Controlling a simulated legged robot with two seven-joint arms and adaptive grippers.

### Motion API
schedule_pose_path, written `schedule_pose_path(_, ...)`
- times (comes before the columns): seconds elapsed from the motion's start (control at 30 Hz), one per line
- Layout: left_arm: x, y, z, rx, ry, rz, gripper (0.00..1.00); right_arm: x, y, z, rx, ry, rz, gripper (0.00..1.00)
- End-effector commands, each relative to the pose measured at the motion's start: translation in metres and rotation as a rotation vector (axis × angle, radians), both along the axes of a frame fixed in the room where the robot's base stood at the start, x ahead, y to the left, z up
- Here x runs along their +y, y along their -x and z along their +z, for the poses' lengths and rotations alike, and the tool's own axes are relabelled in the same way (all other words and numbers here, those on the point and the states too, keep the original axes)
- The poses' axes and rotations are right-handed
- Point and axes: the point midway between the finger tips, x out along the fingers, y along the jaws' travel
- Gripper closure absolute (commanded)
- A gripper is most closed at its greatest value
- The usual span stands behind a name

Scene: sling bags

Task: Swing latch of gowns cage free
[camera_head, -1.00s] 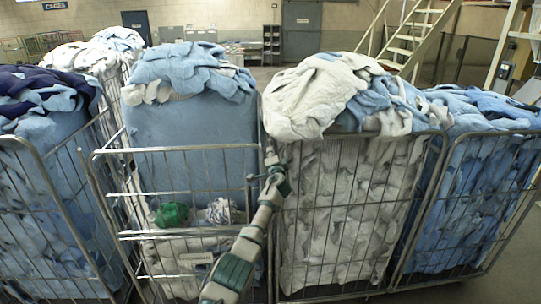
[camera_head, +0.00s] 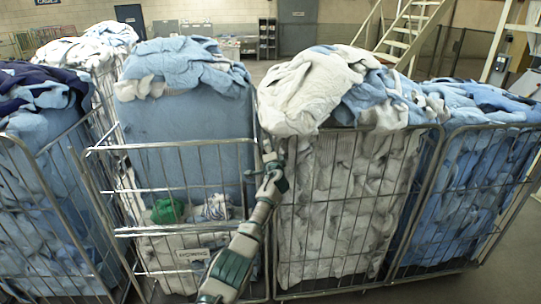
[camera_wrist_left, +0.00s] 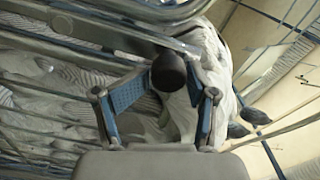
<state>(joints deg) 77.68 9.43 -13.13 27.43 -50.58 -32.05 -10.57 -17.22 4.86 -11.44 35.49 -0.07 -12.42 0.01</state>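Inside are a tall blue load, a green bundle (camera_head: 167,211) and a white-blue bundle (camera_head: 215,207). My left gripper (camera_head: 268,160) is at the right end of the cage's front top rail, beside the neighbouring cage. In the left wrist view, the gripper's blue-padded fingers (camera_wrist_left: 165,100) are spread. A dark round knob (camera_wrist_left: 168,72), possibly the latch's end, shows between them with gaps on both sides. Contact cannot be told. My right gripper is out of view.
A cage of white textiles (camera_head: 345,215) stands close on the right, with a cage of blue textiles (camera_head: 470,210) beyond it. Another blue-loaded cage (camera_head: 45,225) stands at left. Open floor and stairs (camera_head: 410,35) lie behind.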

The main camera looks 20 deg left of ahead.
Motion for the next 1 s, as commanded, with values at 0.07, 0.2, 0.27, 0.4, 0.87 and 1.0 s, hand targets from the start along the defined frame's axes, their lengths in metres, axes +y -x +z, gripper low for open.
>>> schedule_pose_path(0.07,-0.001,0.001,0.0,-0.002,-0.001,0.001,0.43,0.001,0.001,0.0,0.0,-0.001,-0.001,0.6)
schedule_pose_path(0.2,-0.008,0.006,-0.001,-0.004,0.0,-0.002,0.43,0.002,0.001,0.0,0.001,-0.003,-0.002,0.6)
schedule_pose_path(0.27,-0.011,0.009,-0.001,-0.004,0.0,-0.003,0.43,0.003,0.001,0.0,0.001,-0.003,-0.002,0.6)
schedule_pose_path(0.4,-0.016,0.023,-0.001,-0.003,0.002,-0.002,0.43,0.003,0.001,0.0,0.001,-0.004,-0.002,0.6)
schedule_pose_path(0.87,-0.057,0.083,-0.004,0.004,0.0,-0.003,0.43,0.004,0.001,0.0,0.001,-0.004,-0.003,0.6)
schedule_pose_path(1.0,-0.064,0.093,-0.005,0.005,0.001,-0.004,0.43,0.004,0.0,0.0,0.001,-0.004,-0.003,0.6)
